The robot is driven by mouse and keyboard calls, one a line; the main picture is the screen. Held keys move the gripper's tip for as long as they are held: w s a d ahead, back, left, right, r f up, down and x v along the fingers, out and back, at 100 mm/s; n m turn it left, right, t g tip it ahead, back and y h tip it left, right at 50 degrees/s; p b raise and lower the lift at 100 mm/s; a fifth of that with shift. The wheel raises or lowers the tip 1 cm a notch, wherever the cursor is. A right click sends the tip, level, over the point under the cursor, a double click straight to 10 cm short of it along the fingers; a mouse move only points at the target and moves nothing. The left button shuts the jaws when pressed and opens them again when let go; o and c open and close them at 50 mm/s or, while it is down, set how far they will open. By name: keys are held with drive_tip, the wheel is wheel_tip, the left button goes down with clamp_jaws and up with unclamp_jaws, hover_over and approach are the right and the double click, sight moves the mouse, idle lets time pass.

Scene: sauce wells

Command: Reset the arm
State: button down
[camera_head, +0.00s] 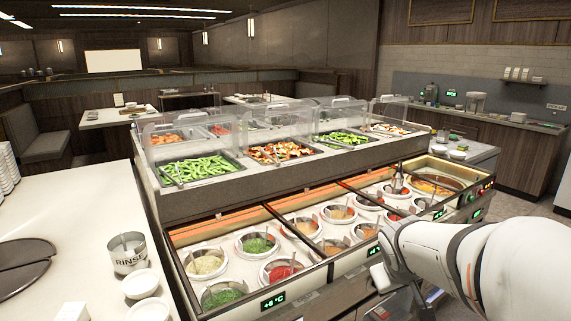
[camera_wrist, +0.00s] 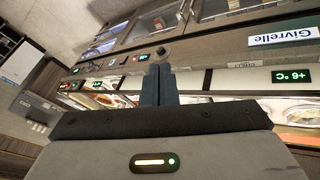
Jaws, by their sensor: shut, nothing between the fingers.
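My gripper shows in the wrist view (camera_wrist: 158,85) with its two dark fingers pressed together and nothing between them. Beyond the fingers is the front edge of the sauce counter, seen rotated in that view. In the head view my white arm reaches in from the right, in front of the counter (camera_head: 330,268); the gripper's fingers cannot be made out there. The counter holds several round wells of sauce, among them a green one (camera_head: 257,245), a red one (camera_head: 281,271) and a pale one (camera_head: 206,264).
A metal can marked RINSE (camera_head: 128,254) and white bowls (camera_head: 140,284) stand on the left white worktop (camera_head: 75,205). Food trays under clear guards, such as green beans (camera_head: 198,168), line the raised shelf behind the wells. A wooden back counter (camera_head: 500,140) stands at far right.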

drive_tip(key=s+a+f+m+g+y, duration=0.1)
drive_tip(key=s+a, duration=0.3)
drive_tip(key=s, duration=0.3)
drive_tip(key=s+a+m+g+y, duration=0.1)
drive_tip(key=s+a, duration=0.3)
drive_tip(key=s, duration=0.4)
drive_tip(key=shift+a+f+g+y, duration=0.4)
drive_tip(key=shift+y, duration=0.2)
